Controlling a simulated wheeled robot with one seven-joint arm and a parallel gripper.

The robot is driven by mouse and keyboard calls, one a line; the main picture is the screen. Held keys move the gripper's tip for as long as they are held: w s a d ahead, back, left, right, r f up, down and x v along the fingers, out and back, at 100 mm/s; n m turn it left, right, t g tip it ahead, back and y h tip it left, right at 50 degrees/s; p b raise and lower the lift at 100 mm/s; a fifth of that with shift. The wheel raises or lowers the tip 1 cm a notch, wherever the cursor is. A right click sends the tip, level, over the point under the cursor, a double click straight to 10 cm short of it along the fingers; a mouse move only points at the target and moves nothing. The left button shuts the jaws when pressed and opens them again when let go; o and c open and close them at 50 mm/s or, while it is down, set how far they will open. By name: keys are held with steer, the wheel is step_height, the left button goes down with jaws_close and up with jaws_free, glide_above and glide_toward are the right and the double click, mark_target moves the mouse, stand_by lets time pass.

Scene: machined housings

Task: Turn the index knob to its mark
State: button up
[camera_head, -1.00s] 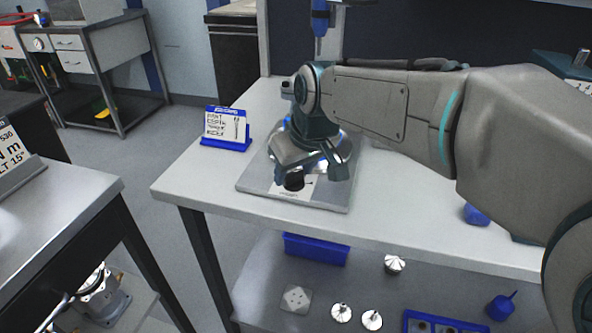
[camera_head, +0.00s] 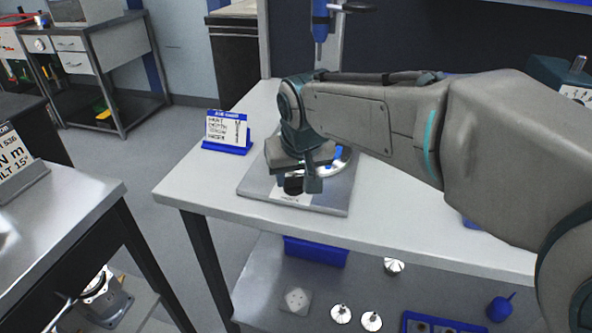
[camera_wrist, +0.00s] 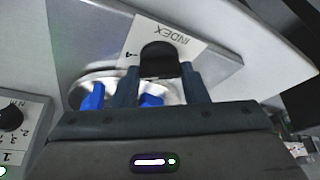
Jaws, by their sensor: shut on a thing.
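The index knob (camera_head: 293,186) is a black round knob at the front of a grey plate (camera_head: 325,207) on the workbench. In the wrist view the knob (camera_wrist: 160,62) sits between my two fingertips, on a white label (camera_wrist: 178,34) reading INDEX with a small dark mark (camera_wrist: 130,55) beside the knob. My gripper (camera_wrist: 158,76) is shut on the knob; in the head view my gripper (camera_head: 302,183) is over it from above. The fingers hide part of the knob, and its pointer cannot be made out.
A pale disc (camera_head: 330,168) with blue parts lies on the plate behind the knob, partly under my wrist. A sign in a blue stand (camera_head: 228,130) is left of the plate. The bench top (camera_head: 420,225) is clear in front. Metal parts and blue bins fill the lower shelf.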

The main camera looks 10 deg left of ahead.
steer(key=shift+m+h, duration=0.3)
steer(key=shift+m, duration=0.6)
steer(key=o, duration=0.7)
steer(key=p+v, duration=0.2)
steer(key=v, duration=1.2)
steer(key=shift+s+p, duration=0.15)
steer(key=shift+p, duration=0.2)
steer(key=shift+f, duration=0.2)
